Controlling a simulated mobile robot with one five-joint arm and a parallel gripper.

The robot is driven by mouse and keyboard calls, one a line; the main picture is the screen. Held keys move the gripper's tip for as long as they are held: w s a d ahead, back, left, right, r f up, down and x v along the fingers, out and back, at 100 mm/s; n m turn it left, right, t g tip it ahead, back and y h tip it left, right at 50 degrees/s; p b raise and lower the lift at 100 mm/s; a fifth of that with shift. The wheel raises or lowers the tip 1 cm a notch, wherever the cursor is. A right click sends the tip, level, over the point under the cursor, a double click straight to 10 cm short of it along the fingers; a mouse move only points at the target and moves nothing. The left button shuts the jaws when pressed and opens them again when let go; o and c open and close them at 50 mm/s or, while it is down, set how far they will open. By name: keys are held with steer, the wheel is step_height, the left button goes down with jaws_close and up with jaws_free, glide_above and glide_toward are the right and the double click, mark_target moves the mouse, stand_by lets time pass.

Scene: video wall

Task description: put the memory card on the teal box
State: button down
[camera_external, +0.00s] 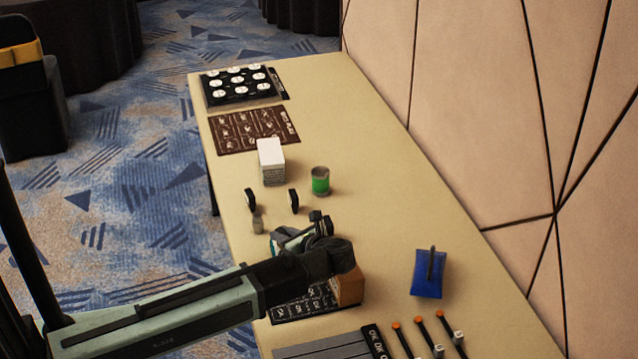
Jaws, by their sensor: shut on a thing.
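My gripper (312,230) is over the near left part of the table, at the end of my arm, and partly hidden by my own wrist. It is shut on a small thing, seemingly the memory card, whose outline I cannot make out. A teal shape (284,240) shows right beside the gripper, partly covered by it. It may be the teal box, but I cannot tell it surely from my gripper's own parts, nor whether the held thing touches it.
On the long table (385,190) stand a white-topped box (271,160), a green can (320,181), small dark round pieces (293,200) and a brown block (349,288). Orange-tipped sticks (420,322) lie in front. The table's right middle is clear.

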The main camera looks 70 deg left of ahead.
steer(key=c, duration=1.3)
jaws_free()
steer(key=shift+w+d+r+p, duration=0.15)
steer(key=shift+d+r+p, duration=0.1)
steer(key=shift+p, duration=0.1)
steer(key=p+v, duration=0.4)
steer(key=v, duration=0.7)
steer(key=shift+d, duration=0.15)
steer(key=shift+w, duration=0.1)
